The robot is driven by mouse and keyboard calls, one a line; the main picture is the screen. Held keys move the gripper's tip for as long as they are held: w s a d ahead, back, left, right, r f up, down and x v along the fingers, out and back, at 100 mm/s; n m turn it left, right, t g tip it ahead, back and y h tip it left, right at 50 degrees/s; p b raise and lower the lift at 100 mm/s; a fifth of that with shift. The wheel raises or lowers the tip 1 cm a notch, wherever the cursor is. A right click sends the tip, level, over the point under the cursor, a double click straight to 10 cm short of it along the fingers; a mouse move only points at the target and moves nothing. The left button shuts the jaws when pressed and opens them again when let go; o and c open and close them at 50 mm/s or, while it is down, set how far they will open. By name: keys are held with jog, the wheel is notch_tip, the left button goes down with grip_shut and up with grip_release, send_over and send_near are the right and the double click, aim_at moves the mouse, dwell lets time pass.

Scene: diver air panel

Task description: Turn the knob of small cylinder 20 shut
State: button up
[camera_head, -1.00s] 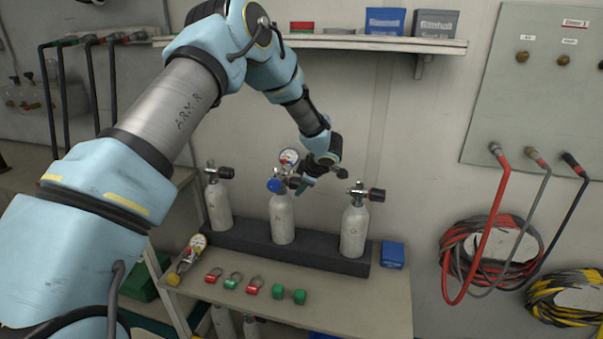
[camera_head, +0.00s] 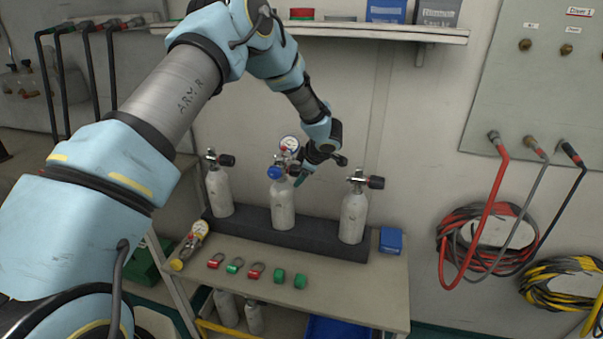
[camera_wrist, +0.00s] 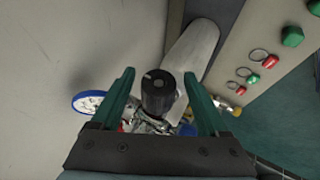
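Three small grey cylinders stand in a dark rack (camera_head: 285,235): a left one (camera_head: 219,192), a middle one (camera_head: 282,207) and a right one (camera_head: 353,218). I cannot read their numbers. The middle one carries a gauge (camera_head: 290,143) and a blue cap (camera_head: 275,173); the outer two show black knobs. My gripper (camera_head: 300,180) is at the top of the middle cylinder. In the wrist view its green fingers are open on either side of a black knob (camera_wrist: 158,92), with a visible gap on each side. The cylinder body (camera_wrist: 195,50) shows beyond the knob.
A shelf (camera_head: 350,29) hangs above. Hoses (camera_head: 490,240) hang at right.

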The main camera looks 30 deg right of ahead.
jog(key=b+v, duration=0.3)
jog(key=v, duration=0.7)
jog(key=shift+s+r, duration=0.2)
jog(key=shift+r, duration=0.15)
jog(key=shift+w, duration=0.1)
